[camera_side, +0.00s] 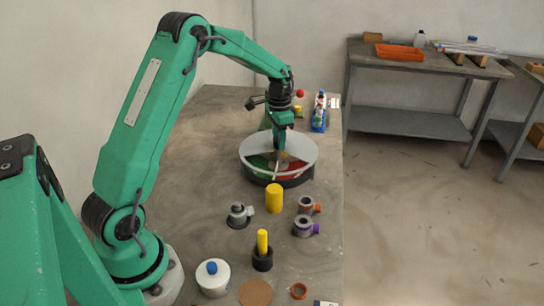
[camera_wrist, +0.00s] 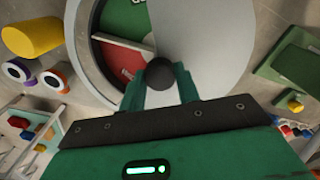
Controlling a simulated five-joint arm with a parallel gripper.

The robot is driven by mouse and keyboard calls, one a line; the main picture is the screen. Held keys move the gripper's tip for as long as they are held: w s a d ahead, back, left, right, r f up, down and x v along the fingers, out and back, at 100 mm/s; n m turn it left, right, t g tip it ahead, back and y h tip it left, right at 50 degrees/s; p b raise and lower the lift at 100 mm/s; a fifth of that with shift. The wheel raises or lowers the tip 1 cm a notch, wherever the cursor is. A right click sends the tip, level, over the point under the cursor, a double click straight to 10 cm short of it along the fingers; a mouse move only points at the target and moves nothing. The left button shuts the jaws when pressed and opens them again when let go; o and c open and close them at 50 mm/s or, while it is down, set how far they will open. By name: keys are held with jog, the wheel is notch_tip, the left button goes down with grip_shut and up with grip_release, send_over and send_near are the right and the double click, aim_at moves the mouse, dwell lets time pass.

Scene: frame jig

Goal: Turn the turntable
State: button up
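The turntable (camera_side: 254,147) is a round dark base with a light grey cover, on the bench. The cover's open window shows green (camera_side: 258,161) and red (camera_side: 292,170) compartments. In the wrist view the grey cover (camera_wrist: 215,45) fills the upper middle, with the green and red compartments to its left. A black round knob (camera_wrist: 160,73) sits between my fingertips, which appear to touch it on both sides. In the side view my gripper (camera_side: 281,152) points down over the turntable's middle and hides the knob. My gripper looks shut on the knob.
In front of the turntable stand a yellow cylinder (camera_side: 274,198), two ring-shaped parts (camera_side: 303,226), a grey fitting (camera_side: 238,215) and a black holder with a yellow peg (camera_side: 262,250). A white jar (camera_side: 212,279) is nearer. A blue rack of bottles (camera_side: 319,115) stands behind the turntable.

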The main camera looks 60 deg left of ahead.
grip_shut()
jog(key=shift+m, duration=0.5)
jog(key=m, duration=1)
jog(key=shift+r+m, duration=0.1)
jog(key=shift+m, duration=0.2)
jog(key=o, duration=0.6)
grip_release()
